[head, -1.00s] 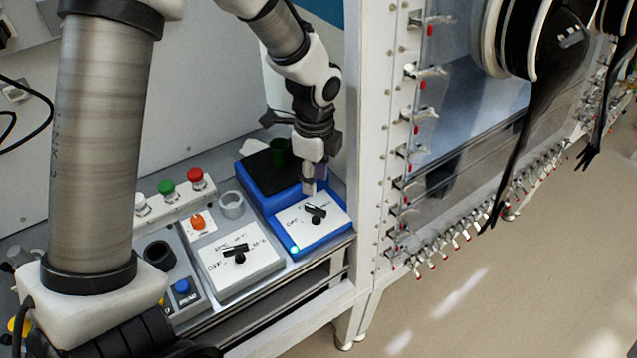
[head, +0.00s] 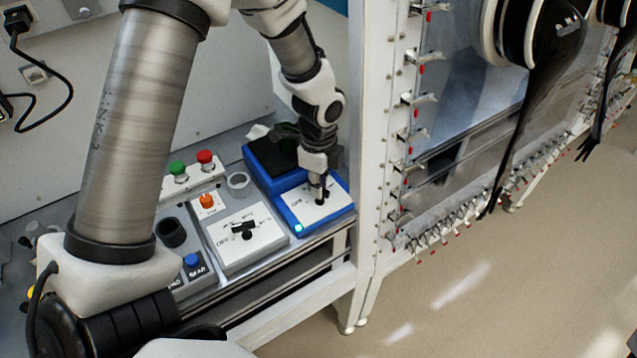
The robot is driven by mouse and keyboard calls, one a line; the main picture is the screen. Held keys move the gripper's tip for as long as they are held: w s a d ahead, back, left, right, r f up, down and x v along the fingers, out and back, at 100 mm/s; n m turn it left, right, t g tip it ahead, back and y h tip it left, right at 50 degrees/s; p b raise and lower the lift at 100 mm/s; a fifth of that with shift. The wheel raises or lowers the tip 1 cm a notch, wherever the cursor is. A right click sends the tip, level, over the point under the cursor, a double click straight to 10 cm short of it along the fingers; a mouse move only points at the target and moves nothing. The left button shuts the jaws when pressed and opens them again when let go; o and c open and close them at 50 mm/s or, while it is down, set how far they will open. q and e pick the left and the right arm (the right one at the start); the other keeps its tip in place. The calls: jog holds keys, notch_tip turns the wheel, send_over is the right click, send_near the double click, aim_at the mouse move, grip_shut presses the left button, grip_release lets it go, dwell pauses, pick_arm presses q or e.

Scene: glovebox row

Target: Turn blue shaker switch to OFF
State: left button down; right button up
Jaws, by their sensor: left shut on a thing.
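The blue shaker (head: 339,211) sits at the right end of the bench, with a white front panel (head: 303,212) and a black platform (head: 270,157). Its black switch (head: 320,198) stands on the panel, and the fingers partly cover it. Lettering that looks like OFF is printed on the panel's left side. A small cyan light (head: 299,228) glows at the front left corner. My left gripper (head: 318,188) comes down from above and is shut on the switch. The switch's exact pointing direction is hard to tell. My right gripper is not in view.
A grey-white unit with a black switch (head: 243,229) stands left of the shaker. Red (head: 204,156) and green (head: 178,168) buttons, an orange knob (head: 207,201) and a grey ring (head: 238,181) are close by. A white frame post (head: 371,120) rises just right of the shaker.

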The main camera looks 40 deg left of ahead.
pick_arm(q)
jog(key=shift+s+f+n, duration=0.1)
jog(key=shift+s+n, duration=0.05)
jog(key=shift+n, duration=0.15)
jog(key=shift+n+p, duration=0.4)
jog(key=shift+n, duration=0.5)
jog(key=shift+s+f+n, duration=0.1)
jog(key=shift+s+n, duration=0.05)
jog(key=shift+n, duration=1.65)
jog(key=c, duration=1.2)
grip_release()
